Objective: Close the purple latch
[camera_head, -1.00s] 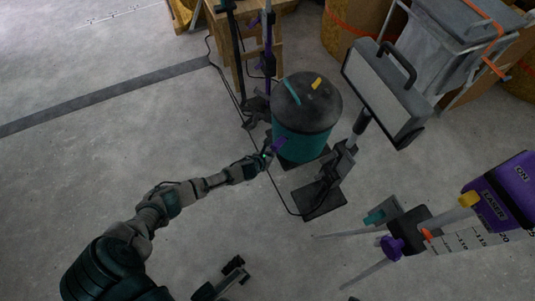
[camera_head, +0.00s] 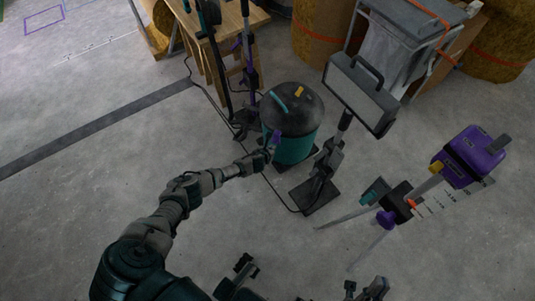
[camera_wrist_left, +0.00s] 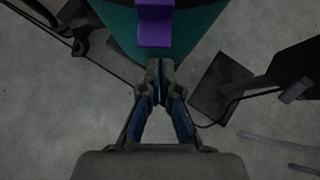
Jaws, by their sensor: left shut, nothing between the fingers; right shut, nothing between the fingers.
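The purple latch (camera_head: 275,137) is on the near left side of the teal drum (camera_head: 294,150), which has a dark domed lid (camera_head: 293,105). Its purple piece (camera_wrist_left: 155,24) fills the top centre of the left wrist view against the teal wall. My left gripper (camera_head: 265,156) is shut and empty just in front of and below the latch. In the left wrist view its fingertips (camera_wrist_left: 159,80) meet below the purple piece, with a small gap in the picture. I cannot tell from these views how far the latch is swung.
A lamp panel on a stand (camera_head: 360,95) is right of the drum, its dark base (camera_head: 313,196) close by. A purple laser unit (camera_head: 470,155) stands at right. A wooden stand (camera_head: 222,60) and cables are behind left. Dark parts (camera_head: 243,266) show at the bottom edge. Floor at left is clear.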

